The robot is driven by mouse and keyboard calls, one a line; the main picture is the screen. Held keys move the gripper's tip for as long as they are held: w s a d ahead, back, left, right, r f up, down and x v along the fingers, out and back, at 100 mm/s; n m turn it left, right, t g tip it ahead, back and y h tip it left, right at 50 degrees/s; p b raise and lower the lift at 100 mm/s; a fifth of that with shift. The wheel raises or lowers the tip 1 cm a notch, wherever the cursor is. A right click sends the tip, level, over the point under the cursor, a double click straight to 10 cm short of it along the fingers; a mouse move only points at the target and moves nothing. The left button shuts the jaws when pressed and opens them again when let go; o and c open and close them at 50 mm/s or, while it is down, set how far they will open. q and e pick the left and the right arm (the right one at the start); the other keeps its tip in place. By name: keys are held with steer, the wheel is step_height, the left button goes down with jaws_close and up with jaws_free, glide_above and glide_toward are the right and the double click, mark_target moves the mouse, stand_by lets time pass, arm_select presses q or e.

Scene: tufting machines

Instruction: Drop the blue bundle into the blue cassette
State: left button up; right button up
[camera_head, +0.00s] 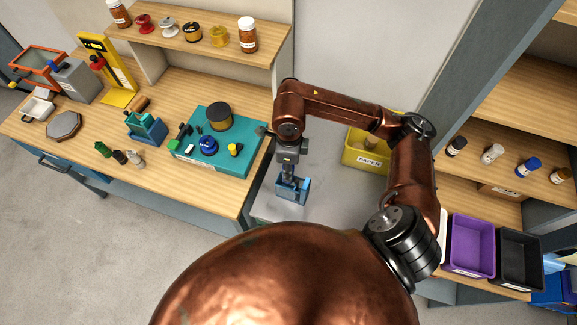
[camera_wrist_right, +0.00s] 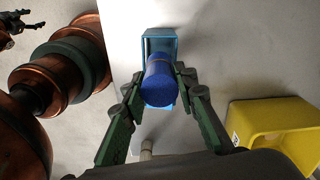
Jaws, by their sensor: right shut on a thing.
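The blue bundle (camera_wrist_right: 158,82) is a blue cylinder in the right wrist view. My right gripper (camera_wrist_right: 155,84), with dark green fingers, is shut on its sides. The blue cassette (camera_wrist_right: 161,35) is an open light-blue box behind the bundle, partly hidden by it. In the head view my right gripper (camera_head: 288,172) is over the blue cassette (camera_head: 299,192) on a grey surface. The bundle overlaps the cassette's opening in view; I cannot tell how far it is inside. My left gripper (camera_wrist_right: 36,22) seems to show small and dark at the upper left of the wrist view, its fingers apart.
A yellow bin (camera_head: 355,157) marked PAPER stands right of the cassette. A wooden workbench (camera_head: 200,190) is on the left, with a teal mat (camera_head: 185,152) holding spools. Purple (camera_head: 471,246) and black (camera_head: 520,259) bins are at the right.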

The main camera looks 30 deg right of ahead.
steer(key=shift+f+b, duration=2)
steer(key=shift+f, duration=0.45)
steer(key=o, duration=1.2)
steer(key=shift+o, duration=1.4)
steer(key=shift+r, duration=0.2)
steer(key=shift+r+p, duration=2.1)
steer(key=shift+r, duration=1.8)
steer(key=shift+f, duration=0.1)
